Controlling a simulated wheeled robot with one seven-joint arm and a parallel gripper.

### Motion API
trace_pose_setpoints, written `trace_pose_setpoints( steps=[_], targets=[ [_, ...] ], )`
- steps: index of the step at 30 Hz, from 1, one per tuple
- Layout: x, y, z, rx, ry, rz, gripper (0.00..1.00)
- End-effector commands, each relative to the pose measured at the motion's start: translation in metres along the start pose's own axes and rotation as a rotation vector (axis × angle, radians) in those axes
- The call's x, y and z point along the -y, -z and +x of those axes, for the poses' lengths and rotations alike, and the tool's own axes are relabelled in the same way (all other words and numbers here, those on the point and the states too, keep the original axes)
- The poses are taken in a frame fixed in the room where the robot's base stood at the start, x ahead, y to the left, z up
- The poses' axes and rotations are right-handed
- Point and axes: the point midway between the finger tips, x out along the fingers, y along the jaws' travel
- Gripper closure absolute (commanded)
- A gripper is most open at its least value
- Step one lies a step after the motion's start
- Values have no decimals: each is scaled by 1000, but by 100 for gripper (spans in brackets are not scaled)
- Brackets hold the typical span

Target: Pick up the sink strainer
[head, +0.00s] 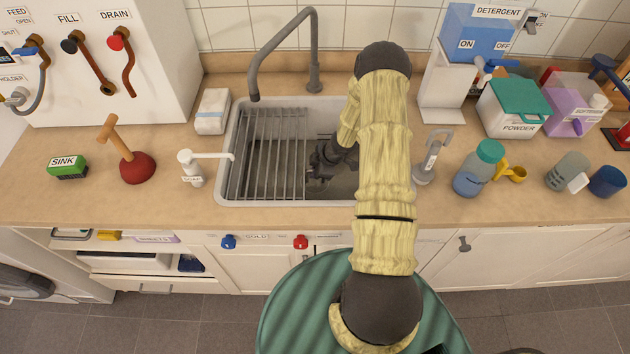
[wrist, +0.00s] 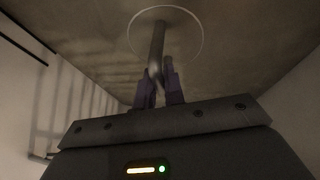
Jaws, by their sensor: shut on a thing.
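The sink strainer (wrist: 158,42) shows in the wrist view as a dark upright stem. A thin pale ring surrounds its far end on the sink floor. My gripper (wrist: 161,75) is shut on the stem, with one dark finger at each side. I cannot tell whether the strainer is seated or lifted. In the head view my gripper (head: 318,168) is down inside the sink basin (head: 225,180), just right of the wire rack. The strainer is not clearly visible there.
The wire rack (head: 270,150) covers the basin's left part, close to my gripper. A grey faucet (head: 314,50) arches behind the basin. A white-spouted dispenser (head: 193,167) stands left of it and a small tap (head: 427,160) right. Basin walls surround my gripper.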

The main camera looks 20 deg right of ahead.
Motion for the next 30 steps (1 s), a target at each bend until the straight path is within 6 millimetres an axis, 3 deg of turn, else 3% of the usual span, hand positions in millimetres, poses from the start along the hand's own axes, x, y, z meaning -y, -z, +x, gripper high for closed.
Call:
trace_pose_setpoints(
  steps=[8,13,26,30],
  targets=[
    [-1,1,-2,0,-1,-1,100],
    [-3,6,-14,0,-1,-1,100],
    [33,-64,-45,1,0,4,100],
    [24,-47,-77,0,-2,-3,100]
  ],
)
